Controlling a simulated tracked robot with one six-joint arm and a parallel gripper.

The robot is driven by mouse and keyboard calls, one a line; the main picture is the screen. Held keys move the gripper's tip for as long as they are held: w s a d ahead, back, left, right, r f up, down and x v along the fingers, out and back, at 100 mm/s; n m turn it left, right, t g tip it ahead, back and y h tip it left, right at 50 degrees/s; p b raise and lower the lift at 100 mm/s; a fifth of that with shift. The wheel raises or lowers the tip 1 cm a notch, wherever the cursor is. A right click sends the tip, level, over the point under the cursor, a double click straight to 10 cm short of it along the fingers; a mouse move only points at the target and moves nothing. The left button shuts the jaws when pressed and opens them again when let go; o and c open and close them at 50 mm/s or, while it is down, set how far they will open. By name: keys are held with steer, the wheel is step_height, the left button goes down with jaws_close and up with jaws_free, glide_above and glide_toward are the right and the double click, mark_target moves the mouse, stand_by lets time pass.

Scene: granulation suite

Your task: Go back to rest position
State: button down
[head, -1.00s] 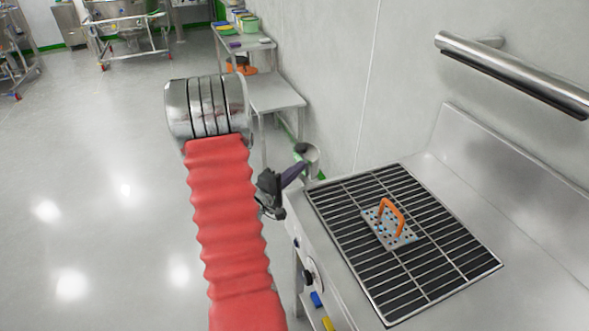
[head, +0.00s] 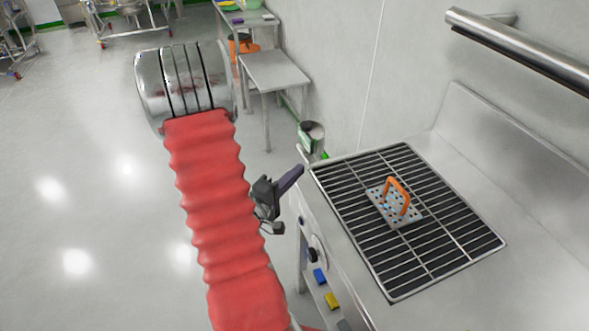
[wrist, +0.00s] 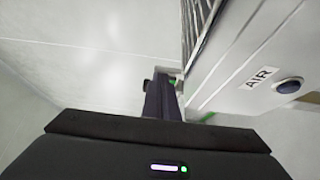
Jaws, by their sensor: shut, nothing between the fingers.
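My gripper (head: 290,180) shows in the head view beside the red sleeve of my arm, its purple-grey fingers pointing up and right toward the front left corner of the steel bench. It is shut and empty, apart from the bench. In the wrist view the dark fingers (wrist: 160,98) stick out ahead as one narrow strip, with the bench side to the right. The task names no other object.
A steel bench (head: 440,140) with a black grate (head: 440,235) stands right. An orange-handled perforated plate (head: 396,203) lies on the grate. A low table (head: 274,70) stands behind. Open floor (head: 80,200) lies left.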

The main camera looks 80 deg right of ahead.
stand_by(0.7)
steer(key=w+a+r+m+g+y, duration=0.2)
steer(key=w+a+r+y, duration=0.15)
steer(key=a+r, duration=0.4)
steer(key=w+a+n+t+y, duration=0.1)
steer(key=w+a+t+y, duration=0.4)
steer(key=a, duration=0.7)
steer(key=w+a+n+t+y, duration=0.2)
steer(key=w+a+t+y, duration=0.15)
steer(key=w+a, duration=0.6)
steer(key=w+a+r+n+t+y, duration=0.1)
steer(key=a+r+t+y, duration=0.1)
steer(key=a, duration=0.7)
steer(key=w+a+r+n+t+y, duration=0.1)
steer(key=a+r+t, duration=0.3)
steer(key=a, duration=0.5)
steer(key=shift+w+a+r+n+y, duration=0.2)
steer(key=shift+w+r+n+y, duration=0.3)
steer(key=shift+n+y, duration=0.3)
steer(key=shift+s, duration=0.15)
